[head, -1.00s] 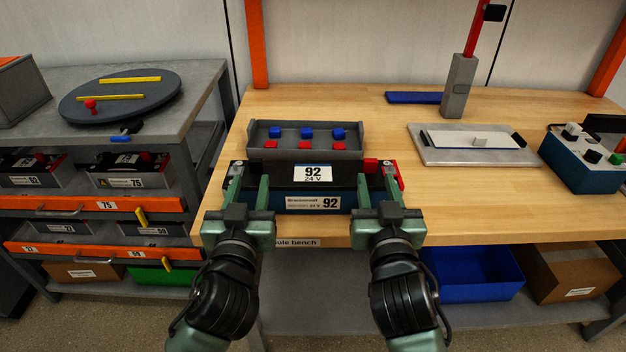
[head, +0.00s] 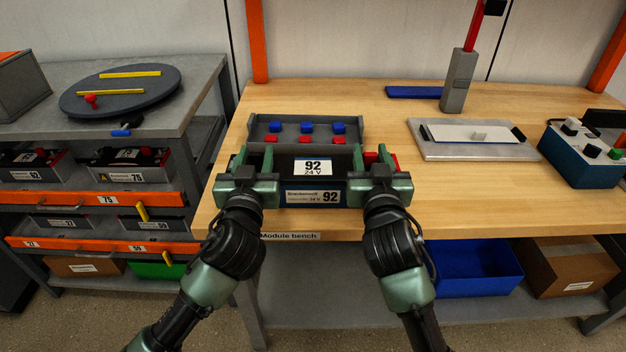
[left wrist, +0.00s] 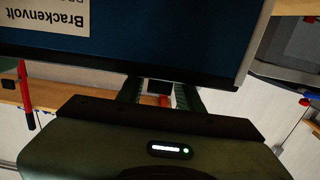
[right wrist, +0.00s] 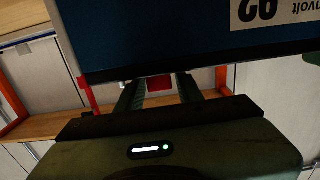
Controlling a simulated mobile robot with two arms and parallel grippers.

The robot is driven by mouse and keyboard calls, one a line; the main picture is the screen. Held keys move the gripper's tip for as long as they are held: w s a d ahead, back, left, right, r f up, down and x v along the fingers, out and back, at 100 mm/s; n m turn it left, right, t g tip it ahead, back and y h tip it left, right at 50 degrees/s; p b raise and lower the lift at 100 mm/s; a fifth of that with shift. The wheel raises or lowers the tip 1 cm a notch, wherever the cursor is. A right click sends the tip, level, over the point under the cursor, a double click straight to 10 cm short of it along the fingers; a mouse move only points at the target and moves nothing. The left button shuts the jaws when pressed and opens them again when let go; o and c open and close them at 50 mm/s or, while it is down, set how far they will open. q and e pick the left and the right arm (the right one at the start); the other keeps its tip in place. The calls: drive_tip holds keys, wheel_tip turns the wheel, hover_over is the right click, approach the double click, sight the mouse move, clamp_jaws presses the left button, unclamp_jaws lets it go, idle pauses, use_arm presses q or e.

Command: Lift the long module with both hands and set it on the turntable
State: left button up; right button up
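The long module (head: 313,196) is a dark blue box with a black top and labels reading 92. It sits on the module bench near its front edge. My left gripper (head: 255,158) is at its left end and my right gripper (head: 371,158) at its right end. Both have fingers apart, reaching over the top edge. The module's front also shows in the left wrist view (left wrist: 150,45) and right wrist view (right wrist: 160,35). A red part (right wrist: 159,83) shows between the right fingers. The turntable (head: 150,97) is a dark round disc with two yellow bars, on the cart at left.
A grey tray (head: 258,131) with blue and red pieces lies just behind the module. A grey plate (head: 450,151), a blue control box (head: 580,163) and a post (head: 459,82) stand to the right.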

use_arm(q)
clamp_jaws()
use_arm(e)
clamp_jaws()
idle(1.1)
use_arm(q)
drive_tip(key=shift+r, duration=0.35)
use_arm(e)
drive_tip(key=shift+r, duration=0.35)
